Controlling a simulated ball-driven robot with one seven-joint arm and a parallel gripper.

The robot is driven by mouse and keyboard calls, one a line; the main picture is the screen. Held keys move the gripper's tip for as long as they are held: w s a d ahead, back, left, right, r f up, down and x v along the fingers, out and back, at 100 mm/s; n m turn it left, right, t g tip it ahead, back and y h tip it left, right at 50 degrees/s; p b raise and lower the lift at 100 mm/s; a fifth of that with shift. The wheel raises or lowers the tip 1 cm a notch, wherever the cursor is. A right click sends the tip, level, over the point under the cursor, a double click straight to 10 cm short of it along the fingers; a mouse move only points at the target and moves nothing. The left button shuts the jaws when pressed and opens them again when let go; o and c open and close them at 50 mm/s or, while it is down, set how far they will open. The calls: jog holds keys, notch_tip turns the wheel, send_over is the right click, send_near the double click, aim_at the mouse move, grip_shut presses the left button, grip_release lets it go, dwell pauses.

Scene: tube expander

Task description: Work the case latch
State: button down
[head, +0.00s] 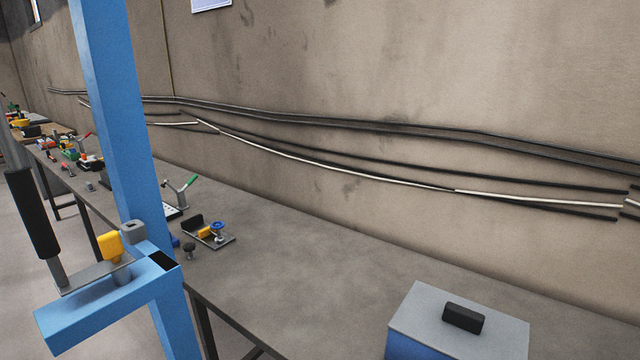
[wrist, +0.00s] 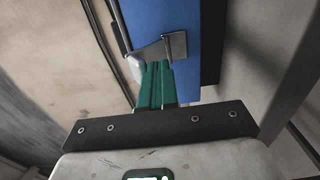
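The case (head: 458,325) stands on the bench at the lower right of the head view, with blue sides, a grey lid and a black handle (head: 464,318) on top. No latch shows there. In the wrist view a bent grey metal latch (wrist: 174,46) sits against the blue case side (wrist: 200,20), with a rounded end at its left. My gripper (wrist: 155,66) has green fingers lying side by side, shut, with their tips right at the latch's lower edge. I cannot tell whether any of the latch is between them. My gripper is not in the head view.
The grey bench (head: 310,270) is clear left of the case. A small plate with a blue knob (head: 218,228) and a green-handled clamp (head: 185,187) stand farther along. A blue post (head: 125,130) with a yellow-capped fixture rises at the left. Cables run along the wall behind.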

jog(key=shift+w+d+r, duration=0.1)
jog(key=shift+r, duration=0.35)
jog(key=shift+w+d+r, duration=0.2)
jog(key=shift+w+r, duration=0.1)
jog(key=shift+r, duration=0.25)
jog(key=shift+w+d+r+p, duration=0.1)
jog(key=shift+r+p, duration=0.05)
jog(key=shift+p, duration=0.15)
jog(key=shift+w+d+r, duration=0.15)
jog(key=shift+w+r, duration=0.1)
jog(key=shift+r, duration=0.1)
jog(key=shift+f, duration=0.2)
jog(key=shift+f+b, duration=0.4)
jog(key=shift+b, duration=0.35)
jog(key=v, duration=0.7)
